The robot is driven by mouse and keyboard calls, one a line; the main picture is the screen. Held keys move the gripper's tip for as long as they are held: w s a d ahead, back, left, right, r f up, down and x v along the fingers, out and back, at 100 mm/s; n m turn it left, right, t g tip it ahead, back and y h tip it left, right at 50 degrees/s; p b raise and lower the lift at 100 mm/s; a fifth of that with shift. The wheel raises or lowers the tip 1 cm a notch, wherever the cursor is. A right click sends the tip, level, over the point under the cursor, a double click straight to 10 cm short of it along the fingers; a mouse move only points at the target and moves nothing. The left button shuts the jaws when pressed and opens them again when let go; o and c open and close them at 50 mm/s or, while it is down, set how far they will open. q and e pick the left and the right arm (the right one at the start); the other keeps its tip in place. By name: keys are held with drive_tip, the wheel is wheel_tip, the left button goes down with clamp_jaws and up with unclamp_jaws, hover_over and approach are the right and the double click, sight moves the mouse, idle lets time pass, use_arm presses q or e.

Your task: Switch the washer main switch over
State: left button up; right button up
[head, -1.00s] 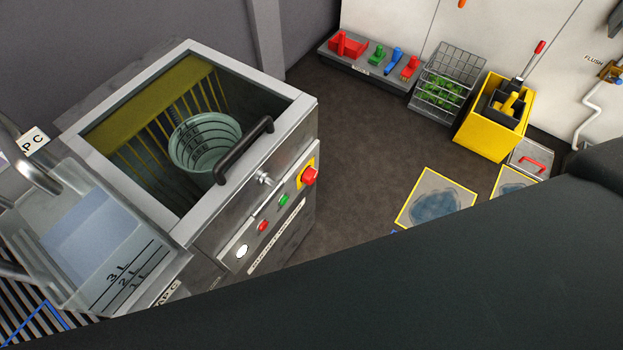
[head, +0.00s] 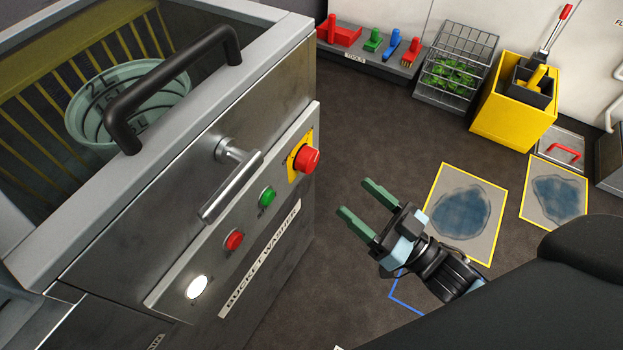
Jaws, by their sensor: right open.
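The bucket washer (head: 150,230) is a steel cabinet at the left with a sloped front panel. At the panel's upper right, a red knob (head: 306,159) stands out from a yellow plate (head: 292,165); it looks like the main switch, though no readable label shows its name. Below it sit a green button (head: 267,197), a red button (head: 234,240) and a lit white lamp (head: 197,287). My right gripper (head: 358,198) is open and empty, its green fingers pointing up-left, right of and below the red knob and apart from it. My left gripper is out of view.
A metal lever handle (head: 231,185) and a black lid handle (head: 170,88) stick out from the washer. A bucket (head: 90,130) sits inside. A tool shelf (head: 365,62), wire basket (head: 455,70) and yellow bin (head: 512,110) line the back wall. Dark floor between is clear.

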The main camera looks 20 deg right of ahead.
sight(313, 165)
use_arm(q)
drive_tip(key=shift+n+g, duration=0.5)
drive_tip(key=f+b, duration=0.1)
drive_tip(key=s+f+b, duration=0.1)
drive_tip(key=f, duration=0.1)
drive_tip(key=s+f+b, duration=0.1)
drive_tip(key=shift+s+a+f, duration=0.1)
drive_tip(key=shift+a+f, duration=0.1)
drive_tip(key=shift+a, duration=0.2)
use_arm(e)
drive_tip(key=w+y, duration=0.1)
drive_tip(key=w, duration=0.1)
drive_tip(key=w+a+f+y, duration=0.1)
drive_tip(key=shift+w+a+n+y, duration=0.1)
drive_tip(key=shift+n+y, duration=0.2)
drive_tip(key=shift+n, duration=0.1)
use_arm(q)
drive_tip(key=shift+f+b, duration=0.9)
drive_tip(key=shift+b, duration=0.1)
use_arm(e)
drive_tip(key=shift+t, duration=0.3)
drive_tip(key=shift+x, duration=3.8)
drive_tip(key=shift+f, duration=0.1)
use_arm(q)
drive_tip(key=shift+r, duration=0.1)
use_arm(e)
drive_tip(key=c, duration=1)
